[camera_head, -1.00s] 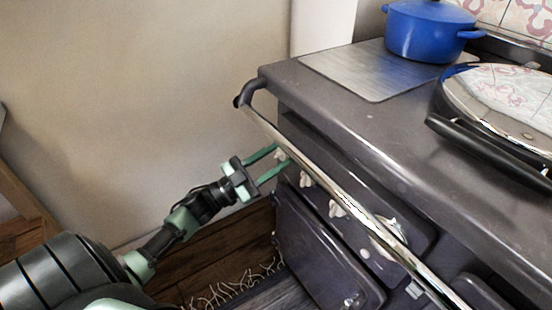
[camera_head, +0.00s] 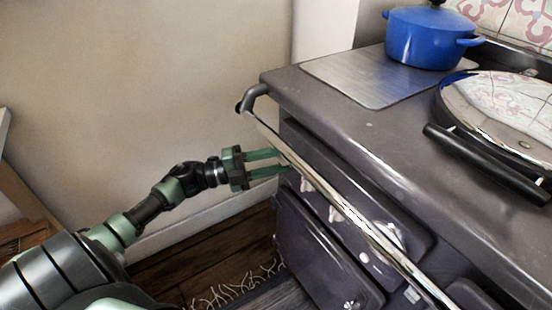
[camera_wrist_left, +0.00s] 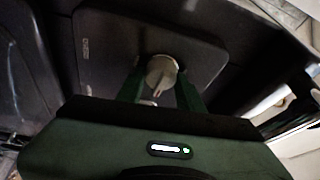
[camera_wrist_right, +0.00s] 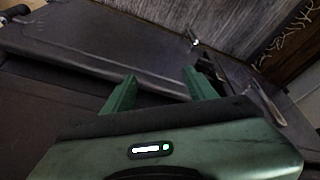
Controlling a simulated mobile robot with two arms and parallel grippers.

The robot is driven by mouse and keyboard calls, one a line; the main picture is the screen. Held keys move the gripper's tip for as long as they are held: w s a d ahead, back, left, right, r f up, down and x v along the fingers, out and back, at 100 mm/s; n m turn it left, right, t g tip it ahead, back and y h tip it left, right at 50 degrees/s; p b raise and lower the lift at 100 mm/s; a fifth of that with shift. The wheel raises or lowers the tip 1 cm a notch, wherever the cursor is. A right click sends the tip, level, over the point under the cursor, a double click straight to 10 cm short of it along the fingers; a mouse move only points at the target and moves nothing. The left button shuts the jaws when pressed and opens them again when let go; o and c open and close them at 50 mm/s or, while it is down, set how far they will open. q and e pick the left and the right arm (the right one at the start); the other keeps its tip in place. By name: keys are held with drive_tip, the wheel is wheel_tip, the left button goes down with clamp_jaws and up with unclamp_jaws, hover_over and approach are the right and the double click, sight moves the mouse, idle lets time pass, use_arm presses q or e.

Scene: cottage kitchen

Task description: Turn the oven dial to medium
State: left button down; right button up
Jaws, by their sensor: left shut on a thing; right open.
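The oven dial (camera_wrist_left: 162,72) is a small pale round knob with a raised grip, on a dark panel in the left wrist view. My left gripper (camera_wrist_left: 160,88) has its two green fingers on either side of this knob and is shut on it. In the head view my left gripper (camera_head: 286,162) reaches the front of the dark oven (camera_head: 385,150) at its left end, below the chrome rail; the fingertips and the gripped knob are hidden behind the rail there. My right gripper (camera_wrist_right: 152,88) is open and empty in the right wrist view.
The chrome rail (camera_head: 330,190) runs along the oven front, close to my left fingers. More pale knobs (camera_head: 335,214) sit on the panel. A blue pot (camera_head: 425,38) and a round shiny lid (camera_head: 500,105) are on top. Floor shows at the lower left.

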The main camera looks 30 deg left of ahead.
use_arm(q)
drive_tip(key=m+p, duration=0.1)
drive_tip(key=m, duration=0.1)
drive_tip(key=m+g+y, duration=0.1)
drive_tip(key=m, duration=0.1)
drive_tip(key=shift+r+g+p, duration=0.2)
drive_tip(key=shift+g+p, duration=0.1)
drive_tip(key=shift+p, duration=0.05)
drive_tip(key=shift+m+y, duration=0.3)
drive_tip(key=shift+m, duration=0.3)
use_arm(e)
drive_tip(key=s+x, duration=0.1)
drive_tip(key=x, duration=0.7)
drive_tip(key=shift+f+g, duration=0.3)
drive_tip(key=shift+f, duration=0.1)
drive_tip(key=shift+a, duration=0.15)
use_arm(q)
drive_tip(key=c, duration=0.9)
unclamp_jaws()
drive_tip(key=shift+f, duration=0.1)
